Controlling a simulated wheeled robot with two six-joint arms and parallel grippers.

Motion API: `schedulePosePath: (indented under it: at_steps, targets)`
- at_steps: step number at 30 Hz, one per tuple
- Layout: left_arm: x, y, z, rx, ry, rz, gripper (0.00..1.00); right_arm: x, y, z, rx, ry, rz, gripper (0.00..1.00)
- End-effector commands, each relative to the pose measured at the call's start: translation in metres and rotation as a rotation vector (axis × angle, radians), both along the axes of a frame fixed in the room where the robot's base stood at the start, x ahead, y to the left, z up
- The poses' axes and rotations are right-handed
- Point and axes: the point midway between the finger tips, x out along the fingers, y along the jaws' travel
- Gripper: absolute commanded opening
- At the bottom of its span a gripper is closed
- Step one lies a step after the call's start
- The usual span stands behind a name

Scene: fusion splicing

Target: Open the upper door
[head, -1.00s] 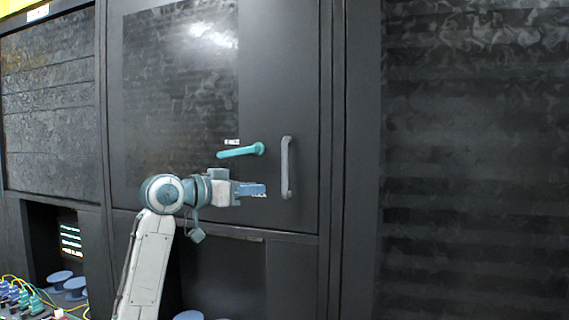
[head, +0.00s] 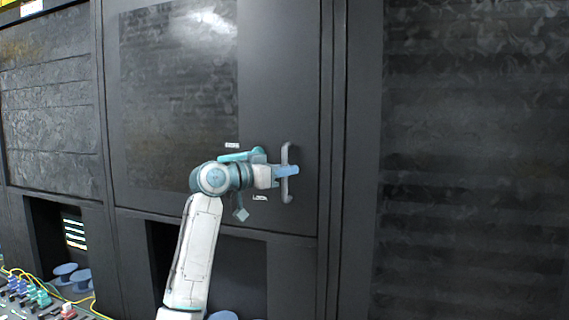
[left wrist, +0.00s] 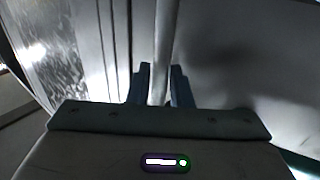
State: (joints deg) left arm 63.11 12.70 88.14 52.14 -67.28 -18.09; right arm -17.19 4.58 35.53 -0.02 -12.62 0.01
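The upper door (head: 180,90) is a large dark cabinet panel with a darker textured window, and it looks closed in its frame. Its grey vertical bar handle (head: 285,152) is near the right edge. My left gripper (head: 288,171) reaches it from the left at the handle's middle. In the left wrist view the bar (left wrist: 166,35) runs between the two blue fingers (left wrist: 160,88), which sit close on both sides and appear shut on it. My right gripper is not in view.
Below the door is a dark open bay (head: 235,265). At the lower left are blue round spools (head: 75,278), yellow cables and a row of coloured connectors (head: 35,295). A wide dark panel (head: 470,160) stands at right.

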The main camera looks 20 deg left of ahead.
Motion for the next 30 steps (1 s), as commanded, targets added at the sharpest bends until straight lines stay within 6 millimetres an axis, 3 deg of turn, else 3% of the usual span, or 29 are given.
schedulePosePath:
  at_steps: [8,11,20,26,30]
  targets:
    - [0.001,-0.001,-0.001,0.000,0.000,0.000,0.19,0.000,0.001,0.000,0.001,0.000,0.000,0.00]
    - [0.001,-0.001,-0.001,0.000,0.000,0.000,0.01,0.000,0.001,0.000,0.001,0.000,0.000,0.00]
    - [-0.002,0.000,-0.001,0.000,0.000,-0.004,0.00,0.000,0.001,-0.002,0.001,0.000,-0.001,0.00]
    - [-0.029,0.004,-0.005,0.002,-0.003,-0.043,0.00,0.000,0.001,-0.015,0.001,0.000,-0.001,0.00]
    - [-0.067,0.011,-0.008,0.005,-0.003,-0.101,0.00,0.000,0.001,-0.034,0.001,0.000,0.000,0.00]
